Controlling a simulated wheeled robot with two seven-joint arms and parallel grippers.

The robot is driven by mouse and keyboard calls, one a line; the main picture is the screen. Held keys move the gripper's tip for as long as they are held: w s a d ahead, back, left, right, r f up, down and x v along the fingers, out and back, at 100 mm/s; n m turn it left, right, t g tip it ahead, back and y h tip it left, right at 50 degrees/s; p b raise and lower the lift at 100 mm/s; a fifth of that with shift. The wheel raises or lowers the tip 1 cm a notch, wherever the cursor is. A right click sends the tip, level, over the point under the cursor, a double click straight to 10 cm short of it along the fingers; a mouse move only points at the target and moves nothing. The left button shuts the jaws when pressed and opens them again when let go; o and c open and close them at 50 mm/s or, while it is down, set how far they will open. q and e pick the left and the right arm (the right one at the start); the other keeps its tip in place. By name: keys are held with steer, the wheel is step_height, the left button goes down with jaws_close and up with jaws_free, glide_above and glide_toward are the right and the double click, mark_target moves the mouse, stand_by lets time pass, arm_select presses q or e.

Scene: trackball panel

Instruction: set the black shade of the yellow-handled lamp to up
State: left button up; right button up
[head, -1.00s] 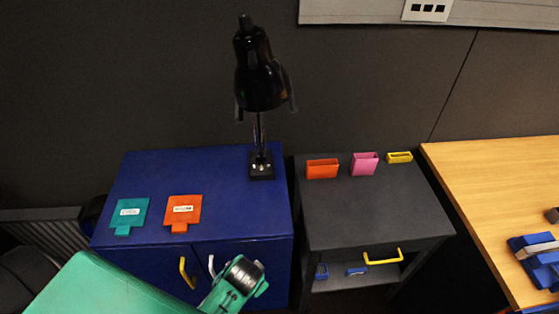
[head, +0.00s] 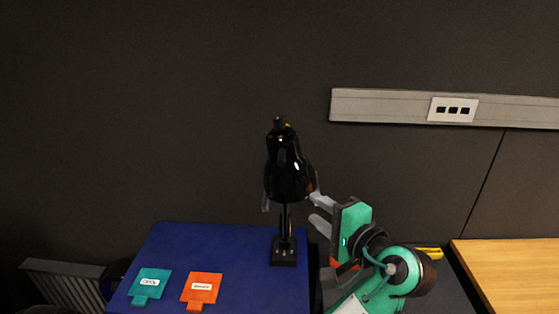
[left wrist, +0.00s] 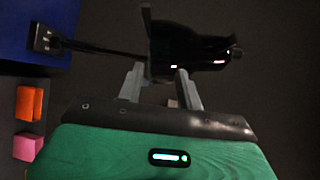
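The desk lamp's black shade (head: 288,172) stands over the back right of the blue cabinet, narrow end up and wide end down. Its thin stem (head: 286,217) rises from a black square base (head: 284,251). I cannot make out a yellow handle on it. My left gripper (head: 312,207) is just right of the shade's lower rim, its two grey fingers apart. In the left wrist view the shade (left wrist: 190,48) lies just beyond the open fingertips (left wrist: 158,78); whether they touch it is unclear. My right gripper is not in view.
The blue cabinet top (head: 225,245) carries a teal tag (head: 150,285) and an orange tag (head: 201,288). A wooden table (head: 510,262) is at right. A grey wall rail with a socket plate (head: 453,109) runs behind. My left arm covers most of the dark side table.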

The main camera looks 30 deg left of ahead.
arm_select(q)
steer(key=s+d+r+n+g+y, duration=0.2)
steer(key=s+d+r, duration=0.1)
steer(key=r, duration=0.6)
steer(key=p, duration=0.5)
glide_toward(275, 158)
steer(key=a, duration=0.2)
steer(key=a+r, duration=0.1)
steer(key=a, duration=0.1)
steer(key=a+r, duration=0.1)
steer(key=a, duration=0.1)
steer(key=shift+s+a, duration=0.3)
steer(key=shift+a, duration=0.1)
steer(key=shift+w+a, duration=0.15)
steer(key=shift+a, duration=0.3)
steer(key=shift+f, duration=0.1)
jaws_close()
